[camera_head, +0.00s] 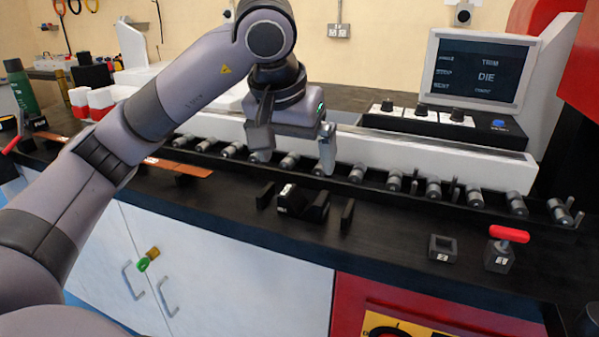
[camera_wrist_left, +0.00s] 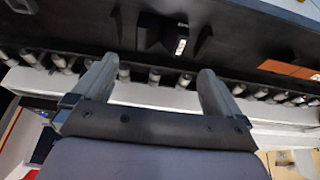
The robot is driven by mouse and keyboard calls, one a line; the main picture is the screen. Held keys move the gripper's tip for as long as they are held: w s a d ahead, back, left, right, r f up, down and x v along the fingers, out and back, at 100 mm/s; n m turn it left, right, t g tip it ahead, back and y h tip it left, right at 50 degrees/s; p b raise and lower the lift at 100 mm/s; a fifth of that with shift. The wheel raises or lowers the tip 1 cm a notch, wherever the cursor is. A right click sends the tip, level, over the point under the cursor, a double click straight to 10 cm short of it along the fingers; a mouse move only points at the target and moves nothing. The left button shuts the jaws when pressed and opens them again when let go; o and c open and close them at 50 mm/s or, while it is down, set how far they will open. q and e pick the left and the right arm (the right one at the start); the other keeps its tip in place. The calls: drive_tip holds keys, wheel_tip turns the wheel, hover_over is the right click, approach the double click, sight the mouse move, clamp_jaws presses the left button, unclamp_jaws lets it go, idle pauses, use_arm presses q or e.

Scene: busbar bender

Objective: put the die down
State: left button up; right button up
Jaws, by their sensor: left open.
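The black die (camera_head: 302,205) with a white label sits on the dark bench top between two small upright black plates (camera_head: 265,195) (camera_head: 347,215). It also shows in the left wrist view (camera_wrist_left: 158,36), beyond the fingertips. My left gripper (camera_head: 294,160) is open and empty, above the row of rollers and behind the die in the head view. Its two fingers show spread apart in the left wrist view (camera_wrist_left: 157,72), with nothing between them and clear of the die. My right gripper is not in view.
A row of grey rollers (camera_head: 394,180) runs along the bench. To the right are a square black holder (camera_head: 442,248) and a block with a red handle (camera_head: 499,256). Copper strips (camera_head: 180,168) lie at left. A screen (camera_head: 478,73) reading "DIE" stands behind.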

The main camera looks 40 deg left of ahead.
use_arm(q)
drive_tip(key=shift+v, duration=1.15)
